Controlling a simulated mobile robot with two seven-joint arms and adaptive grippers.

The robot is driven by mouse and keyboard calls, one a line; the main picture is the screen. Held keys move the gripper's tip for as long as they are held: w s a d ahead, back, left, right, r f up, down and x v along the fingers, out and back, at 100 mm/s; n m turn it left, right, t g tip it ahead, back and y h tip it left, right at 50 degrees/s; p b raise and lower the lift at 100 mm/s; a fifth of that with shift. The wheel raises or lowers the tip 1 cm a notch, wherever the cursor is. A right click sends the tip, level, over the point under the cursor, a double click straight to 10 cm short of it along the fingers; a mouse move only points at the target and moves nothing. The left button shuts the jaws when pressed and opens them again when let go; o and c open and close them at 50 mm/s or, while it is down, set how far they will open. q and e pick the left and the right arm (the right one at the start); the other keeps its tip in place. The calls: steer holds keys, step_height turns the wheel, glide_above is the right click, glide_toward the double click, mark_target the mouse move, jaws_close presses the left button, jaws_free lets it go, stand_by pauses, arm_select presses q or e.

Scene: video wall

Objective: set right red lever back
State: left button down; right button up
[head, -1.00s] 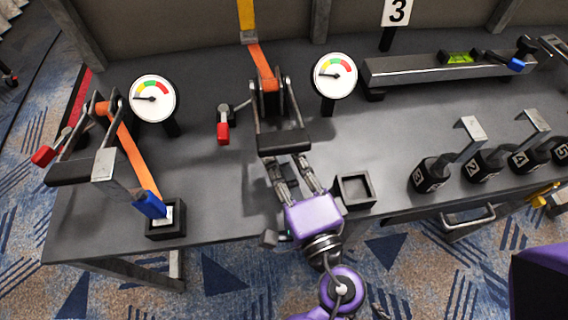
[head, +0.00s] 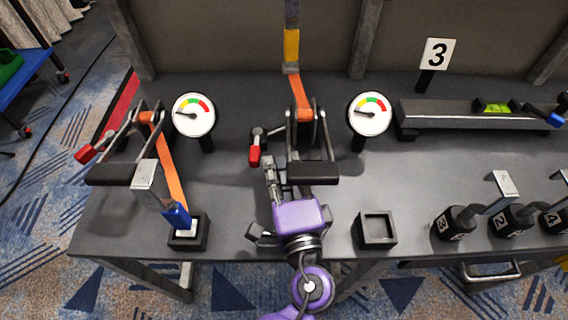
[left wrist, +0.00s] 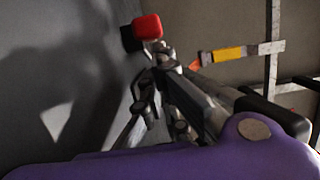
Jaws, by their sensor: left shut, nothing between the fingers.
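The right red lever (head: 255,155) has a red grip that hangs down from a small metal arm, left of the right strap ratchet (head: 303,125). In the left wrist view its red grip (left wrist: 147,27) shows at the top, just beyond my fingers. My left gripper (head: 270,168) is shut and empty, with its fingertips close to the lever's lower right side. Whether they touch it I cannot tell. The ratchet's black handle bar (head: 312,173) covers part of the gripper. A second red lever (head: 88,152) sits on the left ratchet. My right gripper is not in view.
Two dial gauges (head: 194,114) (head: 369,114) flank the right ratchet. A blue-tipped strap end (head: 176,217) hangs over a black square holder (head: 188,243). An empty holder (head: 376,230) stands right of my gripper. Numbered black weights (head: 455,222) stand at the right.

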arm_select(q)
steer(key=shift+s+a+r+m+h+p, duration=0.1)
steer(key=shift+s+a+m+h+p, duration=0.05)
steer(key=shift+a+m+h+p, duration=0.55)
steer(key=shift+s+a+m+h+p, duration=0.25)
steer(key=shift+a+m+h+p, duration=0.25)
steer(key=shift+h, duration=0.7)
steer(key=shift+s+a+m+h, duration=0.1)
steer(key=shift+a+m+h, duration=0.2)
steer(key=shift+h, duration=0.2)
steer(key=shift+s+a, duration=0.15)
steer(key=shift+a, duration=0.3)
steer(key=shift+d, duration=0.25)
